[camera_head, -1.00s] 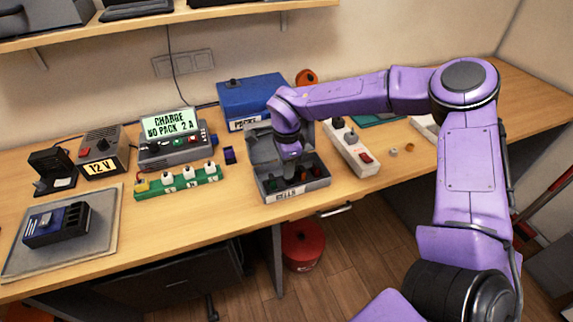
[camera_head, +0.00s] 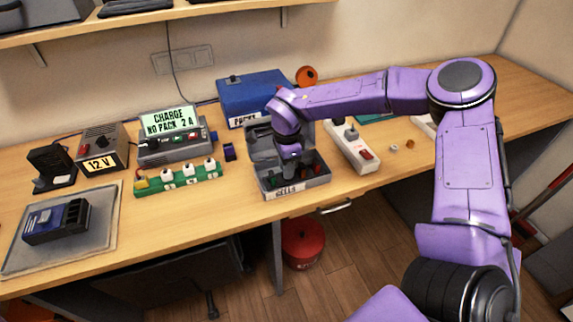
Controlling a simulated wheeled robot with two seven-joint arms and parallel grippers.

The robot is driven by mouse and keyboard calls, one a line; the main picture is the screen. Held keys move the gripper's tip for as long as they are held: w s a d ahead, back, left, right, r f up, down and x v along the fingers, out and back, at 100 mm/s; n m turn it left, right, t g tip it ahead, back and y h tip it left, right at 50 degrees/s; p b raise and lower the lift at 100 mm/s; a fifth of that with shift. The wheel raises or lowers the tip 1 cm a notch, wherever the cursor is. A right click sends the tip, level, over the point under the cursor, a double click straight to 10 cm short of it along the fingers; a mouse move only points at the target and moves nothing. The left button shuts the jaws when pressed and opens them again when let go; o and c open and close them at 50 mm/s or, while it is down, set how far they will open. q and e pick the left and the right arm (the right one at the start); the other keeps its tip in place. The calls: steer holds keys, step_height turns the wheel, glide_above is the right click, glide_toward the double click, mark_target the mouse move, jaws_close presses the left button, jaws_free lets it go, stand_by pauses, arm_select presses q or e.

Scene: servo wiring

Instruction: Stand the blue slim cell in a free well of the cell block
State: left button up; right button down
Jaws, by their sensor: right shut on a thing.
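My right gripper (camera_head: 289,168) reaches down into the open grey box labelled CELLS (camera_head: 317,183). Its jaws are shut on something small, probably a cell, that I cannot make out. Dark, green and reddish small shapes lie in the box around the fingers. I cannot pick out the blue slim cell for sure. My left gripper is not in view.
A charger (camera_head: 174,150) reading "NO PACK" stands behind a green strip with white plugs (camera_head: 180,181). A small dark blue item (camera_head: 229,152) stands beside it. A 12 V supply (camera_head: 100,148), a blue PACKS box (camera_head: 247,93) and a white power strip (camera_head: 352,148) are around.

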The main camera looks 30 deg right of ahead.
steer(key=shift+f+b, duration=0.4)
steer(key=shift+f, duration=0.5)
steer(key=c, duration=0.8)
jaws_free()
step_height(320, 180, up, 10)
steer(key=shift+r+b, duration=0.25)
steer(key=shift+b, duration=0.6)
